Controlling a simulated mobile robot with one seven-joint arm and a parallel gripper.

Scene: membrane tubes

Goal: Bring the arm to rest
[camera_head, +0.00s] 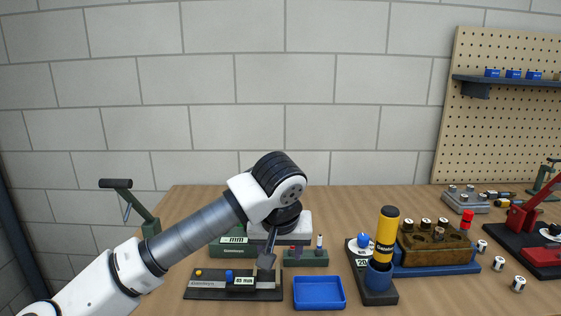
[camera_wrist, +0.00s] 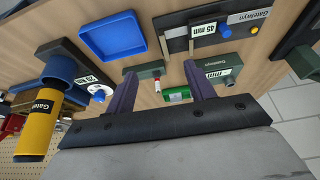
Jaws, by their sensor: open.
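My arm reaches in from the lower left in the head view. My gripper (camera_head: 268,260) points down over the bench, behind the blue tray and near the black fixture. In the wrist view my gripper (camera_wrist: 160,72) shows two dark fingers set apart, with nothing held between them. A small green block (camera_wrist: 149,72) with a white-and-red vial lies beyond the gap, and a green cylinder (camera_wrist: 177,95) shows nearer the right finger.
A blue tray (camera_head: 319,293) and a black fixture (camera_head: 205,285) lie in front. A yellow cylinder (camera_head: 387,234) stands in a blue cup. A brown rack (camera_head: 437,252) holds several vials. Loose vials and a red press (camera_head: 523,218) are at right.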

